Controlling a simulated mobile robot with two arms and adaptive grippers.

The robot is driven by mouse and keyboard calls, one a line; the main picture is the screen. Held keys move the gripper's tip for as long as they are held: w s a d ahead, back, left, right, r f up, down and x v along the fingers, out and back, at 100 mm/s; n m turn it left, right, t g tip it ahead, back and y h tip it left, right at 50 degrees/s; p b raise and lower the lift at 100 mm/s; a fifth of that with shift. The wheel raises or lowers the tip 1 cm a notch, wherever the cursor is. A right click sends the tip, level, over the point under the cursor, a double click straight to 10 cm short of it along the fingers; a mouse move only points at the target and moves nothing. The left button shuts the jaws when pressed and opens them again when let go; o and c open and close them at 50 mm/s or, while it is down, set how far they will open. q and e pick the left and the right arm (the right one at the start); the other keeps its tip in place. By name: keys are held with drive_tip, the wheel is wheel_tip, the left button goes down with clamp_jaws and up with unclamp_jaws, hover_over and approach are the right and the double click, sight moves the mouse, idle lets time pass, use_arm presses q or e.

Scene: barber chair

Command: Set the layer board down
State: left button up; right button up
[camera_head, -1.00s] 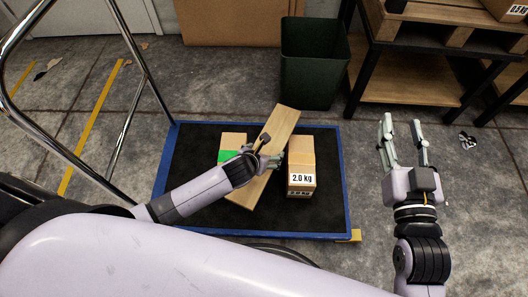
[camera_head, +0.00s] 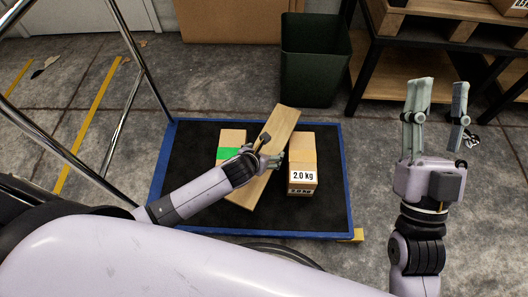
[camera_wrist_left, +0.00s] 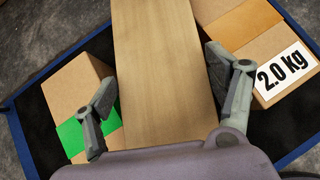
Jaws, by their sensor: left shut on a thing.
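The layer board (camera_head: 284,120) is a long, flat light-wood plank lying at a slant over the platform cart. In the left wrist view the board (camera_wrist_left: 163,60) runs between the two fingers. My left gripper (camera_head: 264,156) is shut on the board by its long edges. A box with a green label (camera_head: 230,142) is left of the board, and a box marked 2.0 kg (camera_head: 302,158) is right of it. Whether the board touches the boxes or the cart is hard to tell. My right gripper (camera_head: 438,98) is open and empty, right of the cart.
The cart's dark deck has a blue rim (camera_head: 347,185) and a chrome handle (camera_head: 130,42) at the left. A dark green bin (camera_head: 314,60) stands behind it. A black-framed rack with pallets (camera_head: 430,75) is at the back right. Bare deck shows around the boxes.

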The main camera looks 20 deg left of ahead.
drive_tip(key=shift+s+r, duration=0.35)
use_arm(q)
drive_tip(key=shift+f+b, duration=0.3)
drive_tip(key=shift+f, duration=0.35)
use_arm(e)
drive_tip(key=shift+s+d+r+t+y, duration=0.1)
drive_tip(key=shift+s+r+t+y, duration=0.3)
drive_tip(key=shift+s+r+t, duration=0.3)
use_arm(q)
drive_tip(key=o, duration=1.4)
drive_tip(key=shift+s, duration=0.1)
use_arm(e)
drive_tip(key=shift+f, duration=0.1)
use_arm(q)
drive_tip(key=v, duration=1.2)
